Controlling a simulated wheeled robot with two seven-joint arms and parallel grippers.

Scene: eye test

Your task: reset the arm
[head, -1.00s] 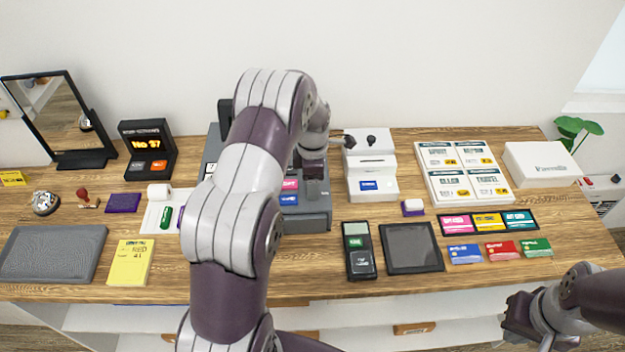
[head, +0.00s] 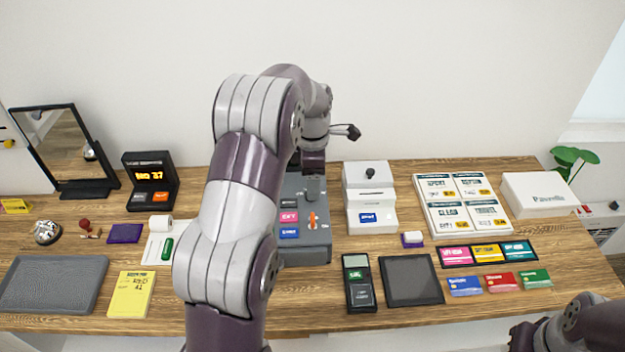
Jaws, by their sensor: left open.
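My left arm reaches up the middle of the head view. Its gripper (head: 314,168) is at the end of the bent wrist, over the back of the grey cash register (head: 308,250), and seems empty. A dark piece sticks out to the right of the wrist. The arm hides the left part of the register. An orange lever (head: 312,221) and pink and blue keys show on the register. My right gripper (head: 522,336) is at the bottom right corner, partly cut off, in front of the table; its jaws are unclear.
The wooden table (head: 400,322) carries a white printer (head: 371,205), a card terminal (head: 359,283), a black tablet (head: 411,280), price cards (head: 464,203), a white box (head: 540,194), a mirror (head: 62,150) and a number display (head: 150,180).

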